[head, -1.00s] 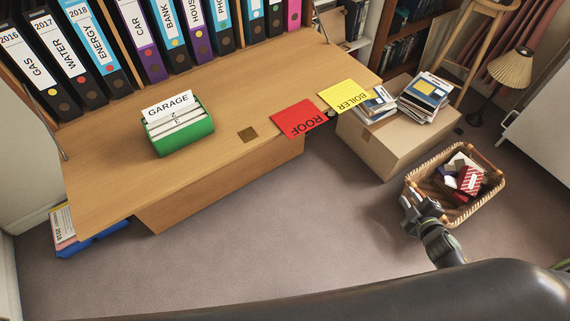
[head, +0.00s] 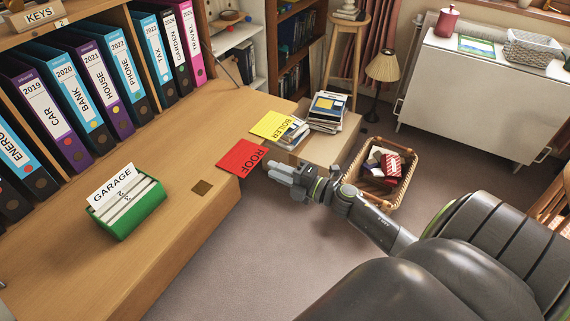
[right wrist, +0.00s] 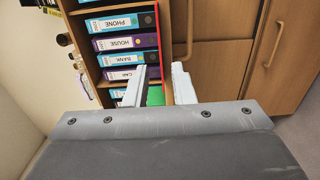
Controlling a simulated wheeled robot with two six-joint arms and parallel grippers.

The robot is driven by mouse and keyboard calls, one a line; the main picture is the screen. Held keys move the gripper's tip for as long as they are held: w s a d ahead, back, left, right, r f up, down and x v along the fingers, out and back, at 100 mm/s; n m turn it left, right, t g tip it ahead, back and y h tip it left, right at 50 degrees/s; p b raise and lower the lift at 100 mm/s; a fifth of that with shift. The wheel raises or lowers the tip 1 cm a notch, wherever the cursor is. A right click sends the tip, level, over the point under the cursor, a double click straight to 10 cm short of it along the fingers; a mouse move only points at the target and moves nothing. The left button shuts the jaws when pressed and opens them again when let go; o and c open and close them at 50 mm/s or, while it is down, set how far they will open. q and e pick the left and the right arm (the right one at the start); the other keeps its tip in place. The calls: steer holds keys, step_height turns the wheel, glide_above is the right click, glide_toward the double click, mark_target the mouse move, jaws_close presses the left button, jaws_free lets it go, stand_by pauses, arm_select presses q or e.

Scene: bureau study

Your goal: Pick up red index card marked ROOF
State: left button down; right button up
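The red index card marked ROOF (head: 238,158) lies flat near the front edge of the wooden desk, its lettering turned sideways in the head view. The yellow BOILER card (head: 269,124) lies just beyond it. My right gripper (head: 272,172) is beside the red card on its right, past the desk edge and apart from the card in the picture. Its two fingers (right wrist: 160,86) stand apart with nothing between them in the right wrist view. My left gripper is out of view.
A green card box (head: 130,214) with a GARAGE divider stands on the desk (head: 185,235). Binders line the back. A cardboard box (head: 322,148) with stacked papers and a wicker basket (head: 406,180) stand beyond my right gripper. Carpet (head: 260,240) is clear before the desk.

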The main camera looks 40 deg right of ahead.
steer(key=shift+p+x, duration=0.7)
steer(key=shift+x, duration=2.15)
jaws_close()
steer(key=shift+s, duration=0.15)
steer(key=shift+b+v, duration=0.5)
steer(key=shift+v, duration=2.4)
